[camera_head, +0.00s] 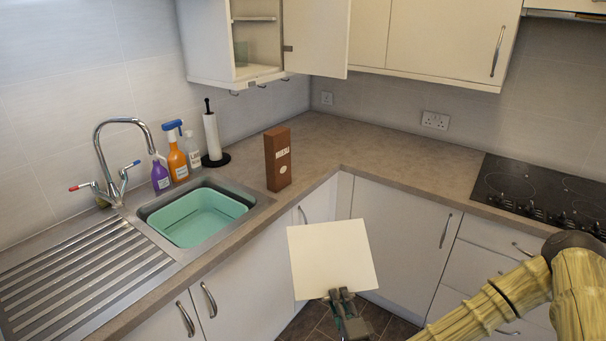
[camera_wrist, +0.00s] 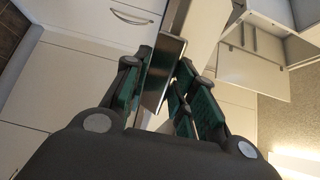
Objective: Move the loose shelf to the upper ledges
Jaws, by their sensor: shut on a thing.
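The loose shelf is a flat cream-white square panel (camera_head: 331,255) in the head view, held out in front of the corner base cabinets. My gripper (camera_head: 342,295) is shut on its lower edge. In the wrist view the shelf (camera_wrist: 160,75) shows edge-on between the two green-padded fingers of my gripper (camera_wrist: 161,92). The open wall cabinet (camera_head: 207,45) is at the top of the head view, above and left of the shelf and apart from it. A thin board (camera_head: 254,19) shows inside. The ledges themselves are too small to tell.
The cabinet's open door (camera_head: 318,38) sticks out on its right side. Below, the counter holds a brown box (camera_head: 278,160), a paper towel roll (camera_head: 212,137), spray bottles (camera_head: 177,155) and a sink with a green basin (camera_head: 197,216). A hob (camera_head: 545,190) is at right.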

